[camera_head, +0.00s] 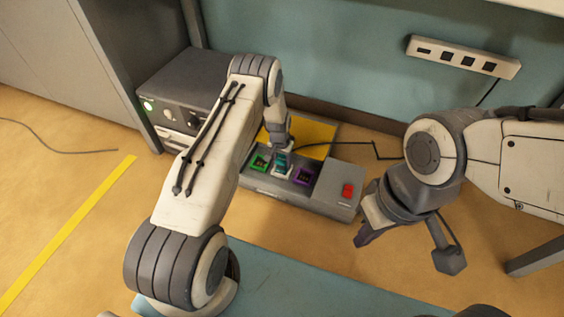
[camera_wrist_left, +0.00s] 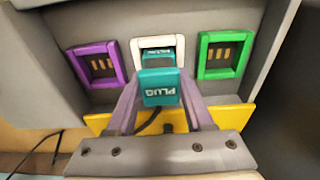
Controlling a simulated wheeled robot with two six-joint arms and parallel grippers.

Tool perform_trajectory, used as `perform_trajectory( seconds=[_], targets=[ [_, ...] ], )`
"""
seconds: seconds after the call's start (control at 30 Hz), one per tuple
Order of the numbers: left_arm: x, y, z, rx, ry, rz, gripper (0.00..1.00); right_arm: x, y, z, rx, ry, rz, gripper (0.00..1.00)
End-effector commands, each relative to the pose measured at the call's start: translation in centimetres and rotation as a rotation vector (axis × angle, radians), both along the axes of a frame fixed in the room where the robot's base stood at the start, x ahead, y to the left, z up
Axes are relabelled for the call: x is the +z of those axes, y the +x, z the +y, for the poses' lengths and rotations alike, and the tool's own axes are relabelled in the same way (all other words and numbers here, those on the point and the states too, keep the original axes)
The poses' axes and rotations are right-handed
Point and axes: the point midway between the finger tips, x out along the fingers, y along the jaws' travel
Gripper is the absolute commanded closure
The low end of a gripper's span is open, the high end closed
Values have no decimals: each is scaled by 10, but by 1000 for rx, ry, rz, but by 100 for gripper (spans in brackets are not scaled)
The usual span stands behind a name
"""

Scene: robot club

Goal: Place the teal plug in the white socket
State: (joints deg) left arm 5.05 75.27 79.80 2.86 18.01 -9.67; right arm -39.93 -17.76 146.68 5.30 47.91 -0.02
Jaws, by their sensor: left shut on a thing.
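The teal plug (camera_wrist_left: 158,88) is between the fingers of my left gripper (camera_wrist_left: 160,99), its lettered face towards the wrist camera. The white socket (camera_wrist_left: 179,43) is a white square frame in the middle of the grey panel. Teal shows inside its frame, and the plug overlaps its lower edge; how deep the plug sits I cannot tell. In the head view the plug (camera_head: 281,160) is at the white socket (camera_head: 279,174), below my left gripper (camera_head: 281,150). My right gripper (camera_head: 408,248) is open and empty, right of the panel.
A green socket (camera_head: 260,162) and a purple socket (camera_head: 304,175) flank the white one. A red switch (camera_head: 348,190) is on the panel's right end. A grey device (camera_head: 185,90) stands behind left, a yellow plate (camera_head: 314,134) behind. A power strip (camera_head: 464,57) is on the wall.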

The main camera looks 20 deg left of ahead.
Motion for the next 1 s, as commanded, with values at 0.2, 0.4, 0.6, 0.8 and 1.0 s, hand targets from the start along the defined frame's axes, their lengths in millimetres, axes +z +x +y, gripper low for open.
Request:
perform_trajectory(
  seconds=[0.2, 0.4, 0.6, 0.8, 1.0],
  targets=[
    [-3, 0, 0, 0, 0, 1, 18, -2, 0, 0, 0, 0, 0, 100],
    [-3, 0, 0, 0, 0, 1, 18, -2, 0, 0, 0, 0, 0, 100],
    [4, 0, 0, 0, 0, 0, 18, 3, 0, 0, 0, 0, 0, 100],
    [42, -4, 0, 0, 0, -1, 18, 26, 0, 0, 0, 0, 0, 100],
    [85, -9, 0, 1, 0, 0, 18, 50, 0, 0, 0, 0, 0, 100]
  ],
)
